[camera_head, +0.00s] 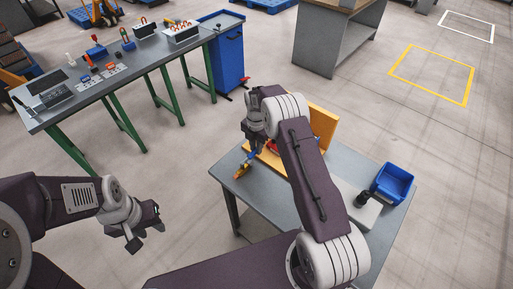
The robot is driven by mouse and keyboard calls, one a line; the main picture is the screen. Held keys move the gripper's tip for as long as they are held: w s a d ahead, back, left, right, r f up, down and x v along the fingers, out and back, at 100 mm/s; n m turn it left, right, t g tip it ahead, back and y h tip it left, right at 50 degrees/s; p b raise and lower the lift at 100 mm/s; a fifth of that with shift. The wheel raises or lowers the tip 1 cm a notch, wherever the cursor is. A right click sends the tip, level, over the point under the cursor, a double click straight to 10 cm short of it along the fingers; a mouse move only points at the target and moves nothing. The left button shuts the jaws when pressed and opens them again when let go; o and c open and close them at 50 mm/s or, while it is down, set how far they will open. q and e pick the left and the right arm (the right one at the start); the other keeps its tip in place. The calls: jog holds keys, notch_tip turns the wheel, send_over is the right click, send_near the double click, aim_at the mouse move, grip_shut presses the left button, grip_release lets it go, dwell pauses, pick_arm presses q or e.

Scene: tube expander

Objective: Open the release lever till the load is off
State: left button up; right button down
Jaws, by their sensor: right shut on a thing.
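An orange fixture with an upright board (323,124) stands on the grey table (235,187). A slim blue and yellow-orange part (244,168) sticks out at its left side, and a bit of red shows behind my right arm. My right gripper (254,151) is over the fixture's left end, shut on this part at its upper end. I cannot tell the release lever apart, since my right arm hides much of the fixture. My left gripper (146,236) hangs over the floor, left of the table, open and empty, its fingers apart.
A blue bin (392,183) and a small dark object (363,199) are at the table's right. A long workbench (95,88) with tools and racks stands at back left, beside a blue cabinet (229,60). Open floor lies between the bench and table.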

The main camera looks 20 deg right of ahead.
jog(key=shift+w+r, duration=0.1)
jog(key=shift+w, duration=0.05)
jog(key=c, duration=1.3)
grip_release()
notch_tip(320, 180, up, 9)
jog(key=shift+f+b, duration=0.1)
jog(key=shift+b, duration=0.8)
